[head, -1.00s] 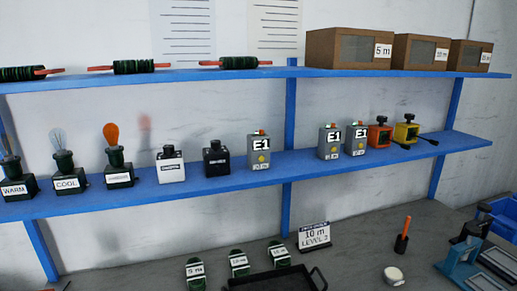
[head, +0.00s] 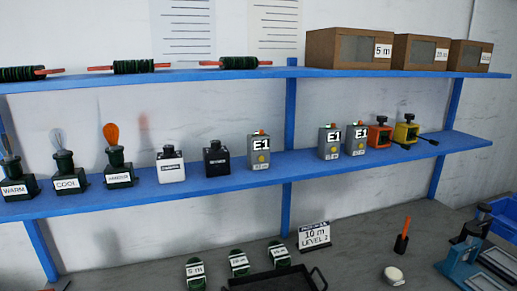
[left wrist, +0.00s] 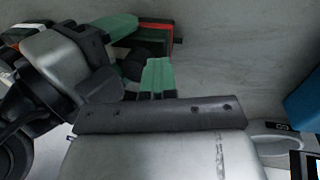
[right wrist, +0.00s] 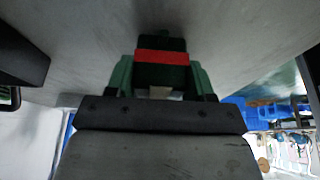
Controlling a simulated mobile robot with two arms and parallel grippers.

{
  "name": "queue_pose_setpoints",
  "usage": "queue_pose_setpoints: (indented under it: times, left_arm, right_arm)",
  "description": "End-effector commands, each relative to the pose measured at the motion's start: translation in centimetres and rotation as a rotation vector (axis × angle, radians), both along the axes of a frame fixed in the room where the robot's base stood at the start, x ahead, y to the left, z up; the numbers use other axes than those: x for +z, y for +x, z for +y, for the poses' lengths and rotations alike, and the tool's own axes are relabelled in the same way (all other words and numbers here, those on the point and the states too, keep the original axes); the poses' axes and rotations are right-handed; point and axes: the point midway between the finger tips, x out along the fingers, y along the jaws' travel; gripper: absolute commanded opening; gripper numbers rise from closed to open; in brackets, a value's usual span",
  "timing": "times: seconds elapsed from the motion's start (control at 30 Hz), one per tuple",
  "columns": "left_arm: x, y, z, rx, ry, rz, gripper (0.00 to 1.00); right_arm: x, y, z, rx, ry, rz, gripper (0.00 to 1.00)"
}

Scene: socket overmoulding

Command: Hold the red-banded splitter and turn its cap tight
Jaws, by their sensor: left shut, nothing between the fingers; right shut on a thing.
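The red-banded splitter (right wrist: 162,72) is a dark green block with a red band, held between the green fingers of my right gripper (right wrist: 163,82) in the right wrist view. It also shows in the left wrist view (left wrist: 153,46), with my right gripper reaching in from the left. My left gripper (left wrist: 158,74) has its green fingers shut and empty, close to the splitter. A dark rounded piece (left wrist: 137,66) lies between the left fingertips and the splitter; I cannot tell whether it is the cap or whether the fingers touch it. Neither gripper shows in the head view.
In the head view, a blue shelf (head: 230,180) carries lamps, boxes and switches. The grey bench (head: 370,235) below holds a black tray (head: 290,282), green labelled reels (head: 239,263), a "10 m LEVEL 2" sign (head: 314,236) and a blue press (head: 463,262).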

Motion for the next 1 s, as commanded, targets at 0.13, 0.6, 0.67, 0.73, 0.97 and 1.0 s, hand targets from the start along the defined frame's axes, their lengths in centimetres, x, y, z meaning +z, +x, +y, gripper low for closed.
queue_pose_setpoints:
  times: [0.13, 0.6, 0.67, 0.73, 0.97, 1.0]
  left_arm:
    - [0.1, 0.1, -0.2, -0.001, -0.003, -0.002, 0.00]
    - [0.2, 0.4, -0.1, -0.001, -0.005, -0.004, 0.00]
    - [0.2, 0.4, 0.0, -0.001, -0.006, -0.004, 0.00]
    - [0.2, 0.3, 0.3, 0.000, -0.006, -0.004, 0.00]
    - [0.8, 0.3, 0.6, -0.001, -0.005, -0.005, 0.00]
    - [1.2, 0.3, 0.6, -0.001, -0.005, -0.006, 0.00]
  right_arm:
    - [0.1, -0.1, 0.2, 0.002, 0.003, 0.001, 0.28]
    - [0.1, -0.2, 0.4, 0.006, 0.006, 0.002, 0.28]
    - [0.1, -0.2, 0.3, 0.006, 0.006, 0.002, 0.28]
    - [0.0, -0.2, 0.3, 0.006, 0.006, 0.002, 0.28]
    - [0.0, -0.1, 0.2, 0.004, 0.004, 0.002, 0.28]
    - [0.0, -0.1, 0.2, 0.004, 0.003, 0.001, 0.28]
